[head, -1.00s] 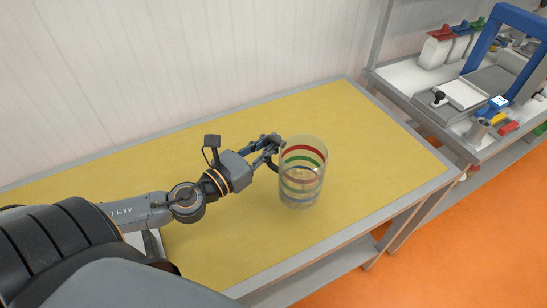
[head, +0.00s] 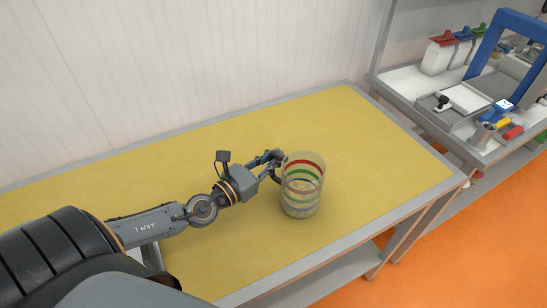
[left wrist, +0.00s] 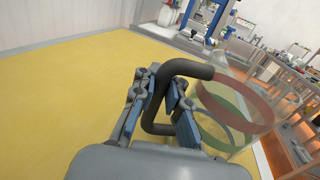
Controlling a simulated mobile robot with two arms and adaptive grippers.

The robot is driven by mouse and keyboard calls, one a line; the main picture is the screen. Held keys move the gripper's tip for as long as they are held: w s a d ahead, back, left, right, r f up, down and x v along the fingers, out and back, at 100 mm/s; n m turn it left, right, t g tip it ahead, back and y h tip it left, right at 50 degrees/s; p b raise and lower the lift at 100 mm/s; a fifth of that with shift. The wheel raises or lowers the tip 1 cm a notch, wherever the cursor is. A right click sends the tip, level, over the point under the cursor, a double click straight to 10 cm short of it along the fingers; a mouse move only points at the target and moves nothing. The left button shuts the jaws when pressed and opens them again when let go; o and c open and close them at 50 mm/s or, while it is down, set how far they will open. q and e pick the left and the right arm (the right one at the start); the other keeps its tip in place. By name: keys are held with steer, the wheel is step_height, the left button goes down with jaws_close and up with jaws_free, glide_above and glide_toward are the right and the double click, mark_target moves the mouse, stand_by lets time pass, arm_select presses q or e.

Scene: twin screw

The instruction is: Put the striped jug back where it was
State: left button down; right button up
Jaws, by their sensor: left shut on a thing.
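The striped jug (head: 302,190) is clear, with red, green and blue bands. It stands upright over the yellow table top (head: 380,130), right of centre in the head view. I cannot tell whether its base touches the table. My left gripper (head: 273,164) is at the jug's left side. In the left wrist view, the gripper (left wrist: 160,105) is shut on the jug's dark handle (left wrist: 190,68), with the jug's banded wall (left wrist: 232,112) to the right. My right gripper is not in view.
The yellow table is otherwise clear around the jug, with a grey rim (head: 410,208) at its front. A shelf unit (head: 480,150) at the right holds white containers with coloured lids (head: 440,55), a blue frame (head: 515,22) and small parts.

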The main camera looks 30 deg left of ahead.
arm_select(q)
steer(key=c, duration=1.4)
jaws_free()
steer(key=shift+o, duration=0.2)
steer(key=shift+s, duration=0.1)
steer(key=shift+s+a+f, duration=0.15)
steer(key=shift+s, duration=0.15)
steer(key=b+v, duration=0.4)
steer(key=v, duration=0.7)
steer(key=shift+s+r, duration=0.1)
steer(key=shift+r, duration=0.1)
